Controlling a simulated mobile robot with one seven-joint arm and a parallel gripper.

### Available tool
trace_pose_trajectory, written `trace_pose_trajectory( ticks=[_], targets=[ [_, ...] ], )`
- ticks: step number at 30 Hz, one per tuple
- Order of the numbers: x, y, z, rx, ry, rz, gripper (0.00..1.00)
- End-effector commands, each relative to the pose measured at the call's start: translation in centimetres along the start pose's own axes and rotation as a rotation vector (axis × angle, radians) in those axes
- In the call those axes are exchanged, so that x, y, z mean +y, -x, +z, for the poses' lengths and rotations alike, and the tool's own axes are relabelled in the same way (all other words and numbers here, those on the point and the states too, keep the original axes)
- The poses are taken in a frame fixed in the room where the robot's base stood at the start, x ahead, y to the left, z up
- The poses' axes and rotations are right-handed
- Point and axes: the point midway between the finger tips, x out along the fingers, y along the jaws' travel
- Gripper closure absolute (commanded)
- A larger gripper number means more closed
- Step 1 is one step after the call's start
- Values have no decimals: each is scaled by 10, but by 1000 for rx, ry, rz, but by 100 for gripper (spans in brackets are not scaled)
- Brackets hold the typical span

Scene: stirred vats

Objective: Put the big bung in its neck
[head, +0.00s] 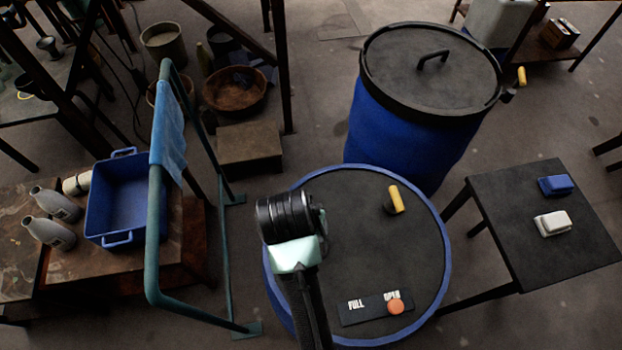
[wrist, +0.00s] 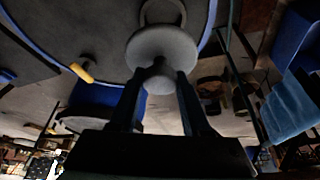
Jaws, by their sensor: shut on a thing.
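My gripper (wrist: 160,75) is shut on the big bung (wrist: 162,46), a pale grey piece with a wide round disc. In the wrist view the bung sits between the two dark fingers. A grey ring, which looks like the neck (wrist: 164,6), rises from the dark vat top just beyond the bung. The bung's disc overlaps the near side of the ring in the picture, and the gap between them cannot be judged. In the head view my wrist stands over the left part of the blue-rimmed vat (head: 440,225) and hides the bung, the fingers and the neck.
The vat top bears a yellow handle (head: 395,200) and a FULL/OPEN plate (head: 365,311) with an orange knob (head: 396,306). A lidded blue drum (head: 405,135) stands behind. A green rail with a blue cloth (head: 170,125) stands left. A dark side table (head: 520,205) is right.

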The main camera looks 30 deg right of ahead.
Motion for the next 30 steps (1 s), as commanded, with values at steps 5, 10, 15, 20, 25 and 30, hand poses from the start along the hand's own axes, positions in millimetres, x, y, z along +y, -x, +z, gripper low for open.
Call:
trace_pose_trajectory(
  ticks=[5, 10, 15, 20, 25, 30],
  targets=[
    [0, -14, 7, -5, 3, 2, 100],
    [0, -43, 20, -5, 4, 1, 100],
    [0, -59, 25, -2, 3, 0, 100],
    [0, -80, 34, -4, 3, 1, 100],
    [0, -93, 39, -1, 3, -1, 100],
    [0, -93, 39, 0, 3, -1, 100]
  ],
)
